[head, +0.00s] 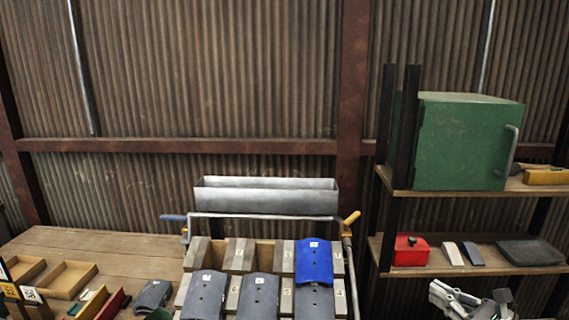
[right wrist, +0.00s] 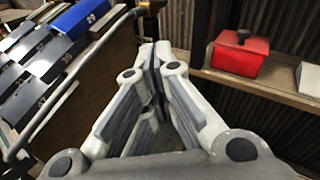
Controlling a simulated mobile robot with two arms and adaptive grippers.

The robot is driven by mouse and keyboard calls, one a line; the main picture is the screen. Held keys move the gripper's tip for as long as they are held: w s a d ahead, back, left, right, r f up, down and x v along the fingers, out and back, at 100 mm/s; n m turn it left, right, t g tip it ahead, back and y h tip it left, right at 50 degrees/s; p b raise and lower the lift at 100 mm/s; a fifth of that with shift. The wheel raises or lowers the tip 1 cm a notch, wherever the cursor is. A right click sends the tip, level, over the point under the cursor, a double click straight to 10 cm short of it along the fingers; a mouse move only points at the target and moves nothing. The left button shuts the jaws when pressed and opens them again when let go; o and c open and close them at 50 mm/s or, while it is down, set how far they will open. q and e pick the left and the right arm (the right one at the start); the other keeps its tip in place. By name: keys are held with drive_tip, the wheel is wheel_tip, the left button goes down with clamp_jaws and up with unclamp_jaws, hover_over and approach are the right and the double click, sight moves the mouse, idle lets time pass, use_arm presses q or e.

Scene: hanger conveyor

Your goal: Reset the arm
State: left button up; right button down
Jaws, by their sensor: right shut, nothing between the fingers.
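My right gripper (head: 470,301) shows at the bottom right of the head view, in front of the shelf unit. In the right wrist view its fingers (right wrist: 152,62) meet at the tips with nothing between them. It is apart from the rack and from the shelf. My left gripper is not in view.
A rack (head: 240,240) holds several grey plates and one blue plate (head: 314,262). A shelf unit (head: 440,280) at the right carries a green cabinet (head: 460,140) and a red box (head: 411,251). A wooden table (head: 90,245) with trays stands at the left.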

drive_tip(key=s+a+f+n+g+h, duration=0.1)
drive_tip(key=s+a+f+n+g, duration=0.3)
drive_tip(key=s+a+f+n, duration=0.3)
drive_tip(key=s+a+f+n+g+h, duration=0.1)
drive_tip(key=s+a+f+n+g, duration=0.2)
drive_tip(key=s+a+f+n, duration=0.4)
drive_tip(key=s+f+n+g+h, duration=0.2)
drive_tip(key=s+f+n+h, duration=0.1)
drive_tip(key=s+n, duration=0.5)
drive_tip(key=s+f+n+g+h, duration=0.2)
drive_tip(key=s+f+n+h, duration=0.1)
drive_tip(key=s+n, duration=0.5)
wheel_tip(320, 180, down, 27)
drive_tip(key=s+g, duration=0.2)
drive_tip(key=s+d+f, duration=0.2)
drive_tip(key=s+f, duration=1.3)
drive_tip(key=s, duration=0.1)
drive_tip(key=shift+d+f+n+g+h, duration=0.2)
drive_tip(key=shift+d+n+g+h, duration=0.1)
drive_tip(key=shift+d+g, duration=0.1)
